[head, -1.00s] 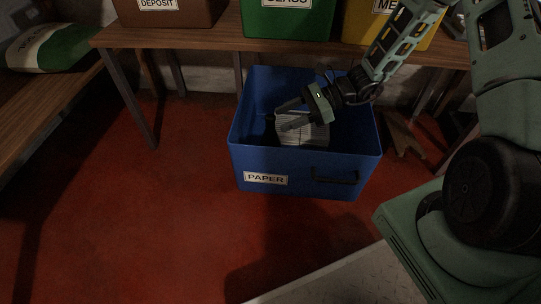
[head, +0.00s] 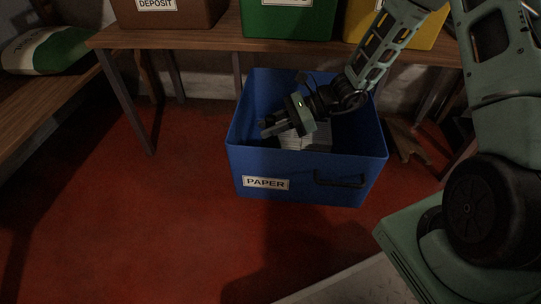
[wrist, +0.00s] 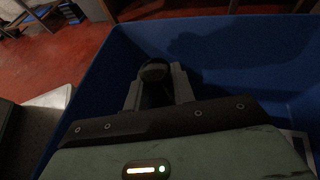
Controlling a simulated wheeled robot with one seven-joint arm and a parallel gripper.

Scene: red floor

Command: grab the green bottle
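My gripper (head: 268,129) is low inside the blue bin, near its left wall, and points left and down. In the wrist view my gripper (wrist: 156,88) has a dark, rounded object (wrist: 153,71) between its two fingers. This may be the end of the green bottle, but it is too dark to tell its colour. The object nearly fills the gap, and I cannot tell whether the fingers press on it or only flank it. In the head view the bottle is not clearly seen.
The blue bin (head: 340,165), labelled PAPER, stands on the red floor with a pale paper stack (head: 304,140) inside. A wooden table (head: 215,43) behind carries brown (head: 168,14), green (head: 287,22) and yellow (head: 424,36) bins. Open floor lies to the left.

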